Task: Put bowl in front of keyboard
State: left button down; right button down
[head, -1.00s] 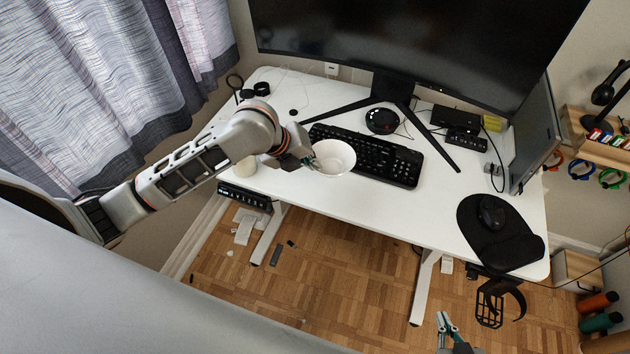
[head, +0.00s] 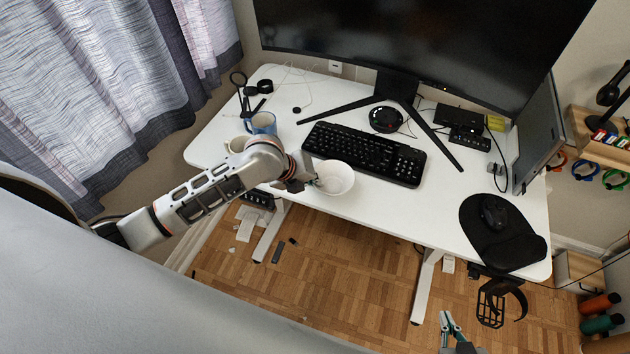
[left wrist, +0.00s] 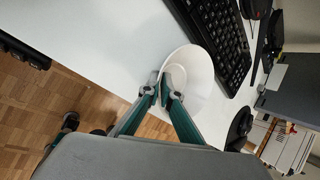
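The white bowl (head: 335,178) is at the front edge of the keyboard (head: 368,154), beside its left half in the head view. My left gripper (head: 314,183) is at the bowl's left side. In the left wrist view, its two fingertips (left wrist: 168,92) close on the rim of the bowl (left wrist: 190,70), one on each side of the wall. The keyboard (left wrist: 222,35) lies just beyond the bowl there. I cannot tell whether the bowl touches the desk. My right gripper (head: 449,328) hangs low over the floor, away from the desk, its fingers apart and empty.
The white desk (head: 420,215) is clear in front of the keyboard. A blue mug (head: 262,123) and a pale cup (head: 237,145) stand at the left. The monitor stand (head: 397,85) is behind the keyboard. A mouse (head: 493,211) on a black pad is at the right.

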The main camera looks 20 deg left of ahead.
pick_arm(q)
jog(key=shift+f, duration=0.1)
jog(key=c, duration=2.3)
grip_release()
jog(key=v, duration=1.1)
jog(key=s+d+f+n+t+h, duration=0.25)
jog(key=s+d+f+n, duration=0.2)
jog(key=f+n, duration=0.6)
jog(key=s+a+f+n+y, duration=0.1)
jog(key=s+f+n, duration=0.1)
jog(key=s+n, duration=0.2)
jog(key=s+a+f+n+t+y, duration=0.1)
jog(key=s+a+f+n, duration=0.1)
jog(key=n, duration=0.4)
jog(key=s+a+f+n+t+y, duration=0.1)
jog(key=s+f+n, duration=0.3)
jog(key=s+n, duration=0.1)
jog(key=shift+s+a+n+y, duration=0.25)
jog(key=shift+s+a, duration=0.1)
jog(key=shift+s, duration=0.3)
